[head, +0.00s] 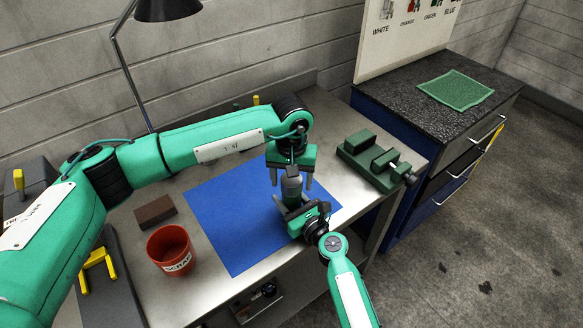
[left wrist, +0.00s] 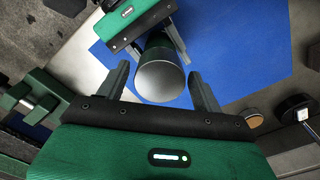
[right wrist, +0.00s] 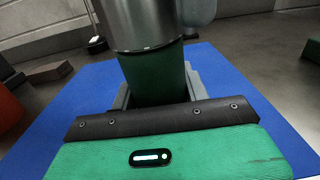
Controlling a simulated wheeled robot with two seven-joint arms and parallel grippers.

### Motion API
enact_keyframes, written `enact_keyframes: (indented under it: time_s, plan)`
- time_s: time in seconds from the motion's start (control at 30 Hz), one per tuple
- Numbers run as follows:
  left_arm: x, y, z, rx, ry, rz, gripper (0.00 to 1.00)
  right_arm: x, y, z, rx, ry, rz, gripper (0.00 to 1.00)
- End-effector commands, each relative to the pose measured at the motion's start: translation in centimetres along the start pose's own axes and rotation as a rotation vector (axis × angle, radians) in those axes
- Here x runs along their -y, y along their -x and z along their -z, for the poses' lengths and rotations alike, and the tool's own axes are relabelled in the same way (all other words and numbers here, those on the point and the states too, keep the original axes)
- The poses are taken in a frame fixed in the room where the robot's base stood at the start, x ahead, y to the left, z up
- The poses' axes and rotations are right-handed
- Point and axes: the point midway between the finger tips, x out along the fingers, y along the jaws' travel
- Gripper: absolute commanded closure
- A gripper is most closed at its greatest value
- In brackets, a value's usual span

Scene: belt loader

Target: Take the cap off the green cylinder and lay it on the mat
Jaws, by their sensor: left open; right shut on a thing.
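The green cylinder (right wrist: 153,80) stands upright with a grey metallic cap (right wrist: 145,22) on its top; the cap's round end shows in the left wrist view (left wrist: 160,80). My right gripper (head: 302,212) is shut on the green body below the cap. My left gripper (head: 291,180) points down over the cap from above, open, its fingers on either side of it with gaps visible in the left wrist view (left wrist: 160,76). The blue mat (head: 230,225) lies flat on the metal table under and beside the cylinder. The cylinder's lower end is hidden by my right gripper.
A red scrap cup (head: 170,250) and a brown block (head: 155,211) stand left of the mat. A green vise-like fixture (head: 378,160) is at the table's right. A green cloth (head: 455,90) lies on the dark cabinet. The mat's left part is clear.

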Motion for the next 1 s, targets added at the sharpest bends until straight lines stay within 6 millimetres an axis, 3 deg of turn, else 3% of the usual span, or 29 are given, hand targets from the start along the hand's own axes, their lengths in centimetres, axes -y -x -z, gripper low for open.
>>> enact_keyframes:
  time_s: [0.37, 0.6, 0.77, 1.0]
  plan:
    - [0.0, -0.75, 0.0, -0.001, 0.0, 0.001, 0.33, -0.01, 0.05, 0.16, -0.003, 0.0, 0.0, 1.0]
    - [0.0, -0.73, 0.0, -0.001, 0.001, 0.0, 0.77, -0.01, 0.05, 0.17, -0.003, 0.0, 0.0, 1.0]
    - [0.01, -0.71, 0.01, -0.001, 0.039, 0.001, 0.77, 0.0, 0.05, 0.17, -0.003, 0.0, 0.0, 1.0]
    - [0.02, -0.66, 0.01, -0.001, 0.363, 0.0, 0.77, 0.0, 0.06, 0.18, -0.003, 0.0, 0.0, 1.0]
